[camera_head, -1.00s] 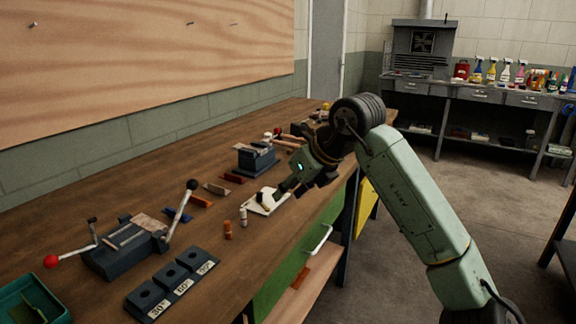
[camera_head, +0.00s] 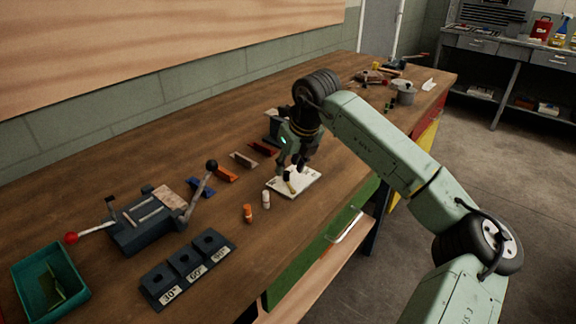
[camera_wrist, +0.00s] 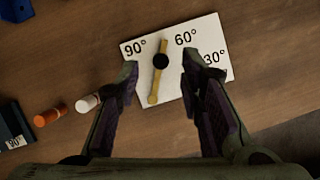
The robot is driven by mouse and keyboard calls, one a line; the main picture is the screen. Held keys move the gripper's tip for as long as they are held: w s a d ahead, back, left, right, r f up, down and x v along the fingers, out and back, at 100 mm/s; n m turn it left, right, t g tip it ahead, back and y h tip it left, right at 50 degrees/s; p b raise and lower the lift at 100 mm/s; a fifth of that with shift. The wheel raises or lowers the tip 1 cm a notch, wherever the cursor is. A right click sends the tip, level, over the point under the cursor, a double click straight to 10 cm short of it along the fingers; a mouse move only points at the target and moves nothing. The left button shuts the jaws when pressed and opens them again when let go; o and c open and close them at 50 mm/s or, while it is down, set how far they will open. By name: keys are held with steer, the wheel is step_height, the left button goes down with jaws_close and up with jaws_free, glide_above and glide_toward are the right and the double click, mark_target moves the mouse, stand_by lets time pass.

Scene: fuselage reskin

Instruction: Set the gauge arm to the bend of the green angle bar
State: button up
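The gauge is a white plate (camera_wrist: 205,30) marked 90°, 60° and 30°; it also shows in the head view (camera_head: 310,177). Its brass gauge arm (camera_wrist: 155,86) turns on a black knob (camera_wrist: 161,62), and its upper end points between 90° and 60°. My gripper (camera_wrist: 159,75) is open above the plate, with one finger on each side of the gauge arm and no clear contact. In the head view my gripper (camera_head: 290,172) points down over the plate. A green piece (camera_head: 68,298), perhaps the green angle bar, lies in the teal bin (camera_head: 82,282); its bend is unclear.
Blue (camera_head: 200,188), orange (camera_head: 226,174), grey (camera_head: 243,160) and red (camera_head: 263,149) bars lie in a row behind. A bending tool (camera_head: 140,232) and 30°/60°/90° block (camera_head: 158,287) are left.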

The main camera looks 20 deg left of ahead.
mark_target(287, 172)
steer(key=shift+p+x, duration=0.35)
steer(key=shift+x, duration=1.3)
steer(key=shift+r, duration=0.1)
jaws_close()
